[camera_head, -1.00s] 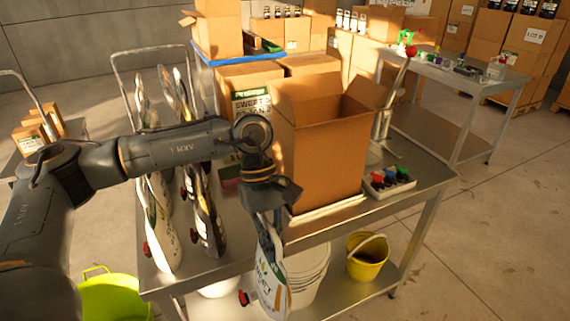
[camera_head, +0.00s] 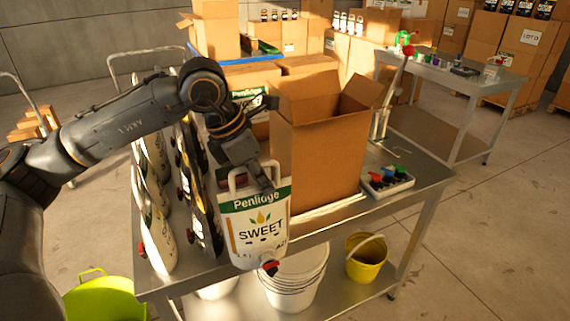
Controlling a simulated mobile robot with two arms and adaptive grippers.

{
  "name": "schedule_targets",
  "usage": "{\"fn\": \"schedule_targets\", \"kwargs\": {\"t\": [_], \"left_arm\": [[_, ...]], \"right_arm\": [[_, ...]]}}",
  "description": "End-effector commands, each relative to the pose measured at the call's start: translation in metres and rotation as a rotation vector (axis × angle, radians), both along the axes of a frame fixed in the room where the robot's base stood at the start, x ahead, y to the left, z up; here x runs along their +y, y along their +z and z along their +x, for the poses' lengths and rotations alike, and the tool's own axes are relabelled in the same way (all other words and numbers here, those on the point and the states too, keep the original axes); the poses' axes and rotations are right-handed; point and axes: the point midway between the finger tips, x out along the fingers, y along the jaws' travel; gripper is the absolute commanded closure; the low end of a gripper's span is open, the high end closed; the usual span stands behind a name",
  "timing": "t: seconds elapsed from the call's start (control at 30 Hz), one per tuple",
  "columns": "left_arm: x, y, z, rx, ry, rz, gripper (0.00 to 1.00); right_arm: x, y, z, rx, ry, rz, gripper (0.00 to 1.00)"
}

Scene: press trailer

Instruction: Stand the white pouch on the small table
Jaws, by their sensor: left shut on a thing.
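A white pouch (camera_head: 256,228) with a green "Penlidge" band, the word "SWEET" and a red tap at its bottom hangs from my left gripper (camera_head: 260,183). The gripper is shut on the top of the pouch near its handle. The pouch's printed front faces me, in front of the near edge of a steel table (camera_head: 330,232). I cannot tell whether its bottom touches anything. A second, smaller-looking steel table (camera_head: 490,80) stands at the back right; I cannot tell which one is the small table. My right gripper is not in view.
An open cardboard box (camera_head: 318,150) fills the middle of the near table. Several pouches (camera_head: 155,235) stand at its left end. A tray of coloured taps (camera_head: 386,182) lies right of the box. White buckets (camera_head: 292,280) and a yellow bucket (camera_head: 366,262) sit below.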

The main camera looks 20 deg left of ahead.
Motion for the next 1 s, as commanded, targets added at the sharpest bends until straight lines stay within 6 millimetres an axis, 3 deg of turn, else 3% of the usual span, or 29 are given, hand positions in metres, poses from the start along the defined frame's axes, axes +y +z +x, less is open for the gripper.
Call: {"fn": "schedule_targets", "kwargs": {"t": [0.7, 1.0], "left_arm": [[0.026, 0.074, 0.023, -0.007, 1.013, -0.006, 1.0], [0.033, 0.086, 0.026, -0.003, 1.208, -0.007, 1.0]], "right_arm": [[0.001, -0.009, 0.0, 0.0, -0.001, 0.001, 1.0], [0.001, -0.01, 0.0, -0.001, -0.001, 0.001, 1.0]]}}
